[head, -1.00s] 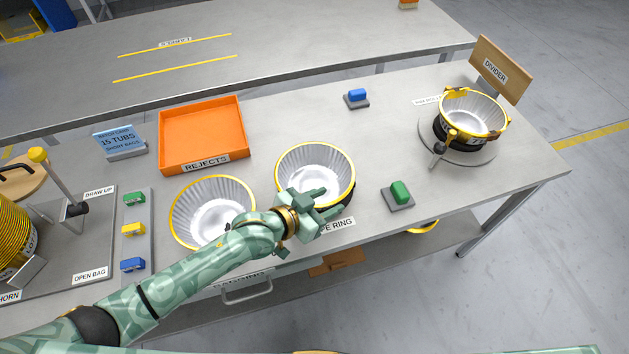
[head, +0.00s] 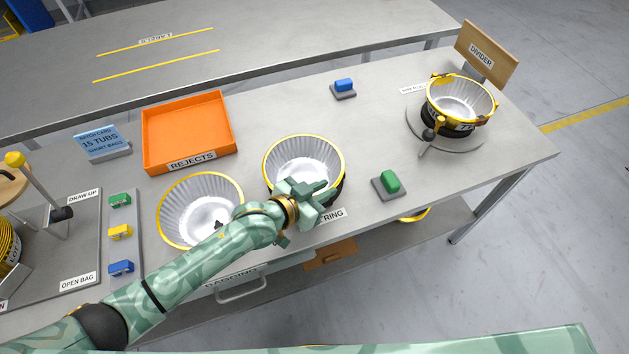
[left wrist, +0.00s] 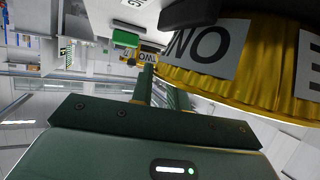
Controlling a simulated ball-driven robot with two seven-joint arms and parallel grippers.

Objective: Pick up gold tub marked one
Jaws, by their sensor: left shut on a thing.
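A tub with a gold rim and a pale pleated liner (head: 303,158) stands at the middle of the bench, behind a label ending in "RING". My left gripper (head: 316,194) is at its near rim and shut on it. In the left wrist view the gold tub wall (left wrist: 262,72) fills the upper right, with white labels in large black letters, only partly seen. I cannot read the whole marking. The gripper hides the tub's near side in the head view. My right gripper is not in view.
A second lined tub (head: 200,212) stands close on the left, under my forearm. The orange rejects tray (head: 188,132) lies behind. A green button (head: 389,182) is to the right, a blue one (head: 344,86) behind. Another lined tub (head: 460,99) sits on the round stand near the divider.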

